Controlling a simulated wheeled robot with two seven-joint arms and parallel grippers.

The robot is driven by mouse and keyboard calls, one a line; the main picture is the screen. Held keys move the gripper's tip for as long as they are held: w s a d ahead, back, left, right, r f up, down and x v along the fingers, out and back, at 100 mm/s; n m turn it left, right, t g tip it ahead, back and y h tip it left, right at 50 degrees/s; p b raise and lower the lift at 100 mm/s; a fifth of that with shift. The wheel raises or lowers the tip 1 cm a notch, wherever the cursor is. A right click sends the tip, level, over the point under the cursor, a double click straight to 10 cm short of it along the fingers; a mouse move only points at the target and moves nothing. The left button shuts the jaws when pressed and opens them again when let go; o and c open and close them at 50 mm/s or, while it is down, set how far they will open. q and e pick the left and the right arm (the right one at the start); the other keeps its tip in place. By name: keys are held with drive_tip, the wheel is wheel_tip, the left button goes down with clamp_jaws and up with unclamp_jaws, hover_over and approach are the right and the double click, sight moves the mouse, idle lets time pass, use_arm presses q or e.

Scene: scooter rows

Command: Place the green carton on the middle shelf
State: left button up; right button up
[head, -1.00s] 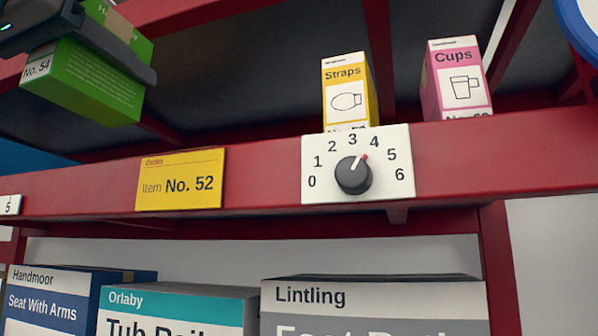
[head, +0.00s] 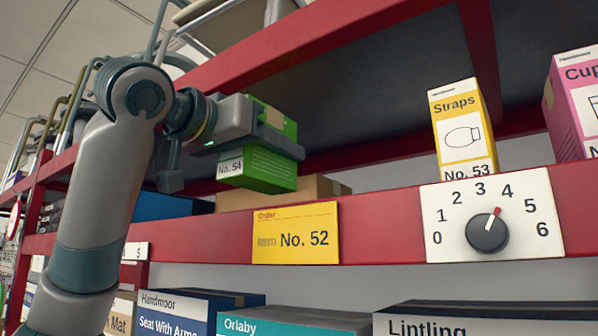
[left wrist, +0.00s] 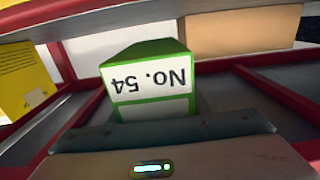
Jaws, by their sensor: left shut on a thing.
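The green carton (head: 270,172) labelled No. 54 is held by my left gripper (head: 268,132), which is shut on it. It hangs just above the front edge of the red shelf (head: 385,222), left of the Straps box. I cannot tell whether its bottom touches the shelf. In the left wrist view the carton (left wrist: 150,55) shows its No. 54 label upside down, above the grey finger (left wrist: 160,140). My right gripper is not in view.
A yellow Straps box (head: 460,130) and a pink Cups box (head: 575,100) stand to the right. A plain brown box (head: 318,188) is behind the carton. The beam carries a yellow Order card (head: 296,235) and a dial (head: 488,232). Larger boxes (head: 290,322) stand below.

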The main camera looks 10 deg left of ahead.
use_arm(q)
drive_tip(key=p+x, duration=0.2)
drive_tip(key=x, duration=0.3)
drive_tip(key=shift+w+d, duration=0.1)
drive_tip(key=shift+w, duration=0.3)
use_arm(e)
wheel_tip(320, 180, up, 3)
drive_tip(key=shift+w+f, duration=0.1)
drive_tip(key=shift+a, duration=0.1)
use_arm(q)
drive_tip(key=shift+w+d+p, duration=0.3)
drive_tip(key=shift+w+p, duration=0.2)
drive_tip(key=shift+w, duration=0.1)
wheel_tip(320, 180, down, 2)
drive_tip(key=shift+f+p, duration=0.1)
drive_tip(key=shift+p, duration=0.35)
drive_tip(key=shift+a+f, duration=0.1)
drive_tip(key=shift+f, duration=0.5)
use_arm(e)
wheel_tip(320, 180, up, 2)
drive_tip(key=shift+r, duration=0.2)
use_arm(q)
drive_tip(key=shift+f, duration=0.1)
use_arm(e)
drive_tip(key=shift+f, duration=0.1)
